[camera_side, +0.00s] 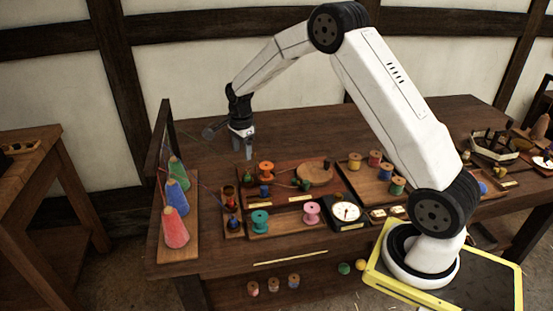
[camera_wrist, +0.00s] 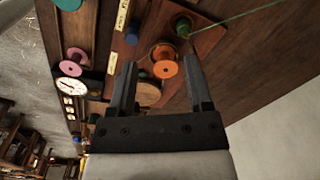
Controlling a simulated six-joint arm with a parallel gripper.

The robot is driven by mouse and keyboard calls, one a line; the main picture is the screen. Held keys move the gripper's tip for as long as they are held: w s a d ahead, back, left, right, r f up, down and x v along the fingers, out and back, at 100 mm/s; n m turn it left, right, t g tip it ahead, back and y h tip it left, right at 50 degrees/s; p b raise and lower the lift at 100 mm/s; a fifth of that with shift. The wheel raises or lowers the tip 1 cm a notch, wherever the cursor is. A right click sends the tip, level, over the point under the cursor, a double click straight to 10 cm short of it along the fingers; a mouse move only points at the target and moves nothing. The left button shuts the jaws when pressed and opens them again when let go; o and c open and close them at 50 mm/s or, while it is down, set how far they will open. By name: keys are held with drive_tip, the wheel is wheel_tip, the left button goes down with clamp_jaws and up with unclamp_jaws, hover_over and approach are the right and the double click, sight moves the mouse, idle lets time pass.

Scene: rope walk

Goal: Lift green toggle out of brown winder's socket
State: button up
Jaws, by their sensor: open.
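A small green piece, seemingly the green toggle (camera_wrist: 183,28), stands upright near the top of the wrist view with a green thread running from it. It appears to sit in a brown round piece, seemingly the brown winder; the join is too small to make out. In the side view the green toggle (camera_side: 247,178) is at the left end of the wooden board, beside an orange spool (camera_side: 266,168). My gripper (camera_side: 242,153) is open and empty, pointing down above and behind the toggle. In the wrist view the orange spool (camera_wrist: 164,62) shows between the fingertips, below them.
Blue (camera_side: 264,191), teal (camera_side: 260,221) and pink (camera_side: 312,212) spools stand nearby. A round wooden disc (camera_side: 316,172) lies to the right, a dial (camera_side: 346,212) in front of it. Coloured cones (camera_side: 175,228) stand at left. The table behind is clear.

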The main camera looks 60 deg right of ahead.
sight(247, 173)
drive_tip(key=w+d+f+m, duration=0.3)
drive_tip(key=d+m, duration=0.2)
drive_tip(key=m, duration=0.1)
drive_tip(key=shift+w+d+g, duration=0.2)
drive_tip(key=shift+g, duration=0.1)
drive_tip(key=shift+f, duration=0.1)
drive_tip(key=shift+f, duration=5.35)
clamp_jaws()
drive_tip(key=shift+r, duration=0.15)
